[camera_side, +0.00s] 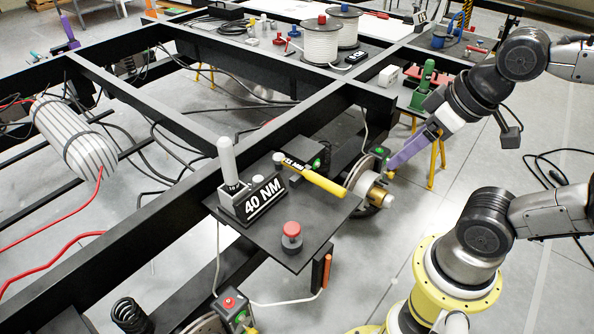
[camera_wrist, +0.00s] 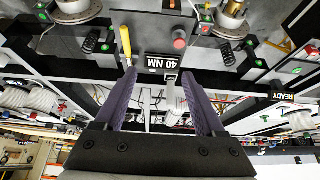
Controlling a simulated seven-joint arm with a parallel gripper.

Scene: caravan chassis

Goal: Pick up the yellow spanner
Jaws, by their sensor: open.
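The yellow spanner (camera_side: 320,181) lies on a dark plate (camera_side: 265,235) fixed to the chassis, its handle pointing toward the brake hub. A black label stands at its head end. In the wrist view the spanner (camera_wrist: 126,42) shows beyond the tip of the left finger. My gripper (camera_side: 391,169) has purple fingers and is in the air to the right of the spanner, apart from it. In the wrist view the fingers of my gripper (camera_wrist: 160,74) are spread, with nothing held between them. The side view shows the fingers nearly edge-on, so their gap is hidden there.
On the plate stand a "40 NM" sign (camera_side: 264,201), a grey upright handle (camera_side: 227,160) and a red-topped button (camera_side: 291,236). A brass-coloured hub with a disc (camera_side: 362,182) is between my gripper and the plate. A green tool (camera_side: 424,86) stands behind.

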